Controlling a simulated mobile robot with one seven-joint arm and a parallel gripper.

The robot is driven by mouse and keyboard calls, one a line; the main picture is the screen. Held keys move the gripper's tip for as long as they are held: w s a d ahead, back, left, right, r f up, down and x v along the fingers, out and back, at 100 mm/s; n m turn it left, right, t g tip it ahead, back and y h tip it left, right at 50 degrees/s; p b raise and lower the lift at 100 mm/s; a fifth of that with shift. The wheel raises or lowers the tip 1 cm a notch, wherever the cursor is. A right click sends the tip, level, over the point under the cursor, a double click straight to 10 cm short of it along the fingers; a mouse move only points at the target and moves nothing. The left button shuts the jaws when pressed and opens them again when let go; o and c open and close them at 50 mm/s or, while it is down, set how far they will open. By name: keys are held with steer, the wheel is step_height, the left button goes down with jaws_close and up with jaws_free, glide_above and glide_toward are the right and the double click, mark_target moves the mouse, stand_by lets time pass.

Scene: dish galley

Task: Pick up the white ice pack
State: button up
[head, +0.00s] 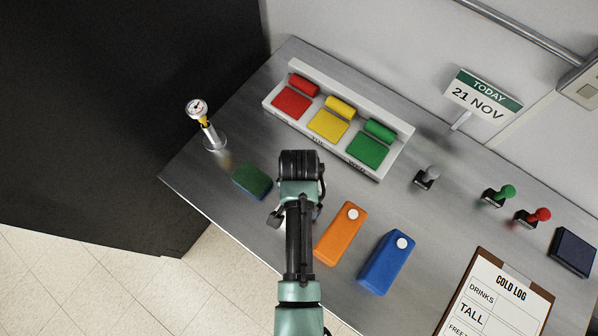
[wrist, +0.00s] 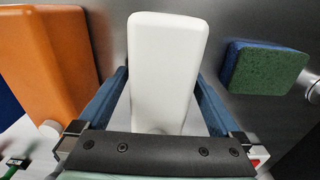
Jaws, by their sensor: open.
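The white ice pack (wrist: 164,65) stands in the middle of the wrist view, between the two blue fingers of my gripper (wrist: 163,103). The fingers are open, one on each side of it, with a narrow gap seeming to show on both sides. In the head view my gripper (head: 296,215) is over the counter, between the sponge and the orange ice pack, and my arm hides the white ice pack almost wholly there.
An orange ice pack (head: 341,234) and a blue one (head: 387,262) are to the right of my gripper. A green and blue sponge (head: 252,181) is to the left, with a thermometer (head: 206,122) behind it. A colored tray (head: 384,163) stands at the back; a clipboard (head: 545,300) lies at right.

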steer(key=c, duration=1.6)
steer(key=shift+r, duration=0.15)
